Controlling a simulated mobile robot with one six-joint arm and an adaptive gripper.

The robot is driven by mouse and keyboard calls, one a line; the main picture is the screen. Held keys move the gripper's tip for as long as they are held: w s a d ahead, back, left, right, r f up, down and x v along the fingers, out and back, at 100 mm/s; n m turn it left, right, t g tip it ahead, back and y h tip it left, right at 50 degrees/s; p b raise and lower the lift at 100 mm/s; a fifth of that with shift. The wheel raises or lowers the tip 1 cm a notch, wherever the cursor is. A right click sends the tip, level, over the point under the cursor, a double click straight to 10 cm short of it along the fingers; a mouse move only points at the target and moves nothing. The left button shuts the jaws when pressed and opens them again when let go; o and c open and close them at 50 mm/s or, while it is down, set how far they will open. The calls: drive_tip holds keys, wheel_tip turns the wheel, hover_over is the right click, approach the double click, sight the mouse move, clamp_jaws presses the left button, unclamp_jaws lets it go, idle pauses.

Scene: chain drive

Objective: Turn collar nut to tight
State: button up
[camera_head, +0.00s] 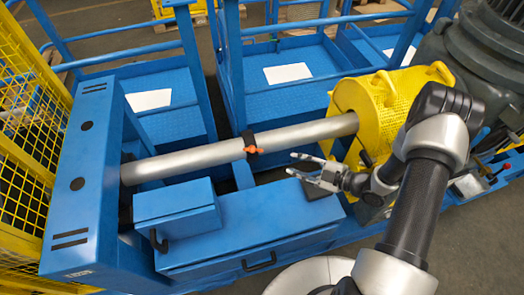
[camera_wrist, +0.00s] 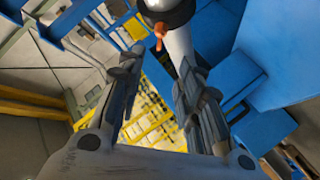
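A black collar (camera_head: 250,141) with a small orange lever (camera_head: 256,150) sits around the silver shaft (camera_head: 200,158); I take it to be the collar nut. In the wrist view the dark collar (camera_wrist: 168,12) is at the top edge, partly cut off, with its orange lever (camera_wrist: 159,36) hanging down. My gripper (camera_head: 308,169) is open and empty, to the right of and slightly below the collar in the head view, apart from it. In the wrist view its two fingers (camera_wrist: 157,80) are spread, with the lever beyond their tips.
The shaft runs from a blue frame (camera_head: 88,180) to a yellow guard (camera_head: 385,100). A blue box (camera_head: 177,210) and a blue bench (camera_head: 250,225) lie below the shaft. Blue railings (camera_head: 228,70) stand behind it. A yellow mesh fence (camera_head: 25,130) is at the left.

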sight(253, 150)
drive_tip(key=b+x, duration=0.2)
drive_tip(key=x, duration=1.5)
drive_tip(key=shift+b, duration=0.35)
drive_tip(key=shift+c, duration=0.4)
clamp_jaws()
